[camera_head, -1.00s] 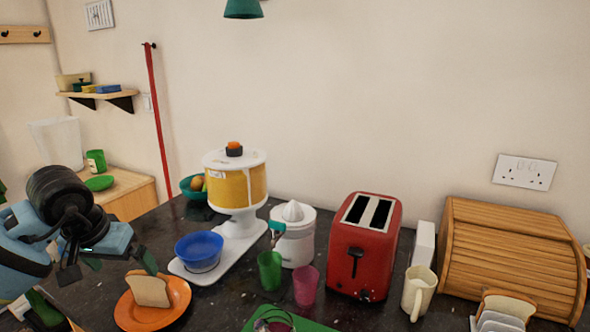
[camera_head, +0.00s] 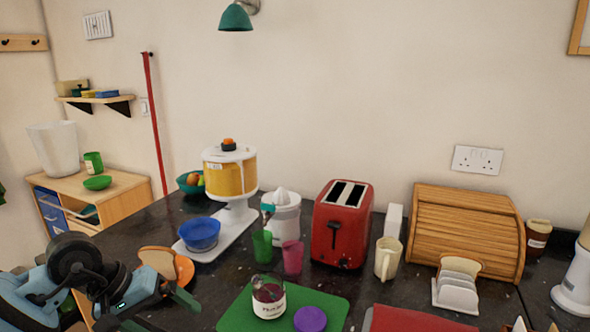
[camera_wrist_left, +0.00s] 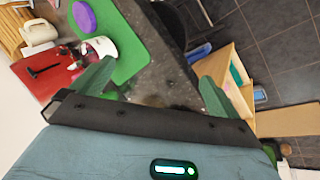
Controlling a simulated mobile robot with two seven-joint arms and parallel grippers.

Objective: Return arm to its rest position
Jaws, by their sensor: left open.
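My left arm comes in at the lower left of the head view. Its left gripper (camera_head: 157,312) is open and empty, with green fingers apart, in front of the orange plate (camera_head: 184,268). A bread slice (camera_head: 158,261) rests at the plate, which my arm partly hides. In the left wrist view the open fingers (camera_wrist_left: 157,76) have nothing between them but dark counter and floor beyond. My right gripper is not in view.
A jar (camera_head: 268,300) and purple lid (camera_head: 310,319) are on a green board (camera_head: 330,302). A blue bowl (camera_head: 200,233), green cup (camera_head: 262,246), pink cup (camera_head: 292,257), red toaster (camera_head: 341,230), cream jug (camera_head: 387,259) and bread bin (camera_head: 465,235) stand behind. A low wooden cabinet (camera_head: 122,205) is at left.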

